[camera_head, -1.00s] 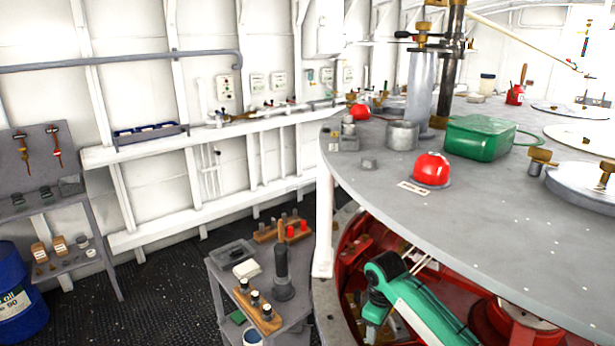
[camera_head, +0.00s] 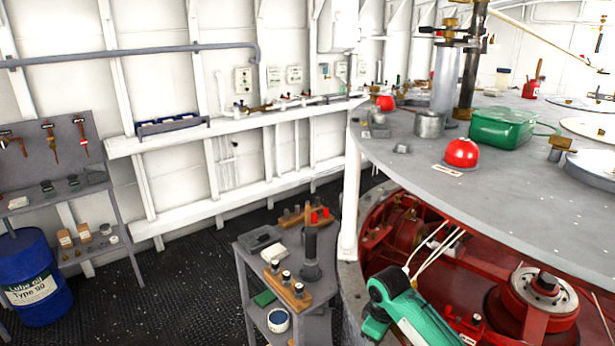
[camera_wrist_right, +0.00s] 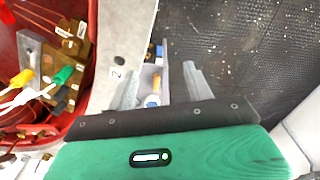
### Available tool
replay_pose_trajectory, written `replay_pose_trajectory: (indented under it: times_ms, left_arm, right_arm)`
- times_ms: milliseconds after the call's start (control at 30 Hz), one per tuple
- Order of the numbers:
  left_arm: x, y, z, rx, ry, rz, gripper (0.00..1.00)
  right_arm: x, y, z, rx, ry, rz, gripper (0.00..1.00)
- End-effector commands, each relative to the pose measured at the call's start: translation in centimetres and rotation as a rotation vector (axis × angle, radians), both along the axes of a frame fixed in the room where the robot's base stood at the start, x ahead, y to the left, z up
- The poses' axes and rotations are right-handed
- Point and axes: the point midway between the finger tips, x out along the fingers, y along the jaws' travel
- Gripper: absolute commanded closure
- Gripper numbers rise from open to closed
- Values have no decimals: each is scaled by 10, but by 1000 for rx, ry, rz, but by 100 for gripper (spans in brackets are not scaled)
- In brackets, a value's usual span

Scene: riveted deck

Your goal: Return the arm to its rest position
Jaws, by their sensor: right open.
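My green arm (camera_head: 412,312) comes in at the bottom right of the head view, in front of the red recess under the round deck. Its gripper does not show in that view. In the right wrist view my right gripper (camera_wrist_right: 162,88) has its two grey fingers apart. Nothing is held; a narrow grey tray-like piece with blue and yellow bits shows beyond the gap. My left gripper is in neither view.
The round grey deck (camera_head: 545,215) overhangs the red machinery, close to my arm. A blue oil drum (camera_head: 35,280) stands far left. Dark floor (camera_head: 180,280) between them is clear.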

Motion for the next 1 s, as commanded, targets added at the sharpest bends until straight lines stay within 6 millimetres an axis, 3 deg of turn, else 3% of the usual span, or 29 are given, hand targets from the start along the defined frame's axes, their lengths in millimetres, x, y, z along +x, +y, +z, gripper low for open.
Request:
replay_pose_trajectory:
  times_ms: [267, 533, 767, 1000]
  left_arm:
    - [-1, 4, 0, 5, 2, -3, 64]
    - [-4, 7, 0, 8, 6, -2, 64]
    - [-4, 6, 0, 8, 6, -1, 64]
    - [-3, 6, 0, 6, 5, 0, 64]
  right_arm:
    - [-47, 19, -28, 56, -20, -36, 48]
    - [-124, 31, -54, 140, -63, -150, 48]
    - [-191, 23, -59, 187, -105, -298, 48]
    - [-260, -3, -50, 198, -150, -478, 48]
